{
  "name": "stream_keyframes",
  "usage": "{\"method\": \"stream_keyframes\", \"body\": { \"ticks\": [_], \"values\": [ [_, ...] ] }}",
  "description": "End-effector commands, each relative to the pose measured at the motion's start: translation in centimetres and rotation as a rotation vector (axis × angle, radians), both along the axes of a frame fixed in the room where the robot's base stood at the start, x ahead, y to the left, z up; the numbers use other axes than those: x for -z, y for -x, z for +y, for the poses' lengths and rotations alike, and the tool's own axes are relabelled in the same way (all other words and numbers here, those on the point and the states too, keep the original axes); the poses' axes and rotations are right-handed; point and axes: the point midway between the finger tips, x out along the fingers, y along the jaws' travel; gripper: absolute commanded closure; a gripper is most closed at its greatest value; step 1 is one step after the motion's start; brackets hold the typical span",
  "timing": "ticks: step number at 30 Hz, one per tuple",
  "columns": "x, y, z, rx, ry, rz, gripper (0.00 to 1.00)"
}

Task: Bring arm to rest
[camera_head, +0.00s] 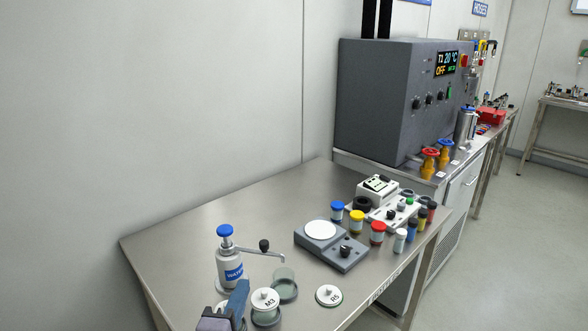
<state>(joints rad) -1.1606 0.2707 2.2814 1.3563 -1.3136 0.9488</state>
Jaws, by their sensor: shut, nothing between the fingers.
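Part of my arm (237,303) shows at the bottom edge, left of centre, as a blue-grey piece with a darker part beside it. It stands in front of the steel table, close to the water bottle and the M3 jar. No fingertips can be made out, and the rest of the arm is outside the picture. Nothing is seen held.
A grey machine (375,100) stands behind. The table's left and back are clear.

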Motion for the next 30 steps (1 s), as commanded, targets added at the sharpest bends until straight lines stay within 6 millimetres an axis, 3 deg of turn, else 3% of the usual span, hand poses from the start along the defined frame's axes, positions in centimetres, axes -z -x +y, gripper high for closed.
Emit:
{"method": "stream_keyframes", "body": {
  "ticks": [3, 7, 11, 16, 23, 28, 30],
  "values": [
    [-0.4, -3.2, 0.1, -0.107, 0.044, 0.075, 1.0],
    [-0.3, -5.9, 0.0, -0.256, 0.14, 0.163, 1.0],
    [0.2, -7.1, -1.2, -0.4, 0.271, 0.254, 1.0],
    [1.6, -7.0, -4.6, -0.559, 0.466, 0.384, 1.0],
    [4.9, -3.8, -11.2, -0.727, 0.711, 0.608, 1.0],
    [7.4, 1.3, -18.4, -0.862, 0.889, 0.849, 1.0],
    [8.5, 4.7, -20.6, -0.959, 0.952, 0.955, 1.0]
  ]
}}
